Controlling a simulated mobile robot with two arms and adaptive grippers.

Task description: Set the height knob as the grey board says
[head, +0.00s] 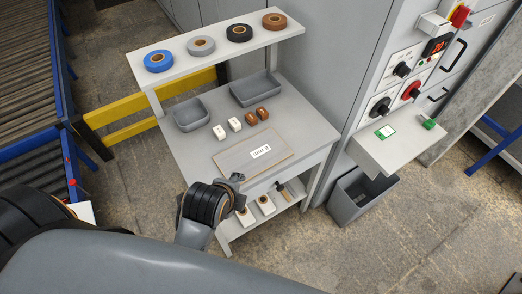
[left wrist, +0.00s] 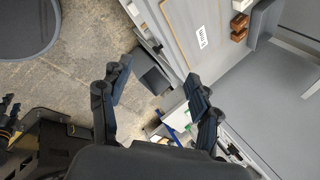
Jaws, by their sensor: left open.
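The flat grey-brown board (head: 235,158) lies on the grey workbench with a white label (head: 261,151); its small print is too blurred to read surely. It also shows in the left wrist view (left wrist: 180,22). The cabinet at the right carries black knobs (head: 402,70) (head: 380,107) on white plates and a red knob (head: 411,91). I cannot tell which is the height knob, or its setting. My left gripper (head: 236,180) is near the bench's front edge, close to the board and far from the knobs. In the left wrist view it (left wrist: 158,86) is open and empty. My right gripper is out of view.
The workbench (head: 305,125) holds grey trays (head: 190,113) (head: 257,88) and small white and brown blocks. Tape rolls sit on its upper shelf (head: 185,65). A small ledge (head: 395,155) juts from the cabinet above a grey bin (head: 362,193). A roller conveyor (head: 25,80) stands left.

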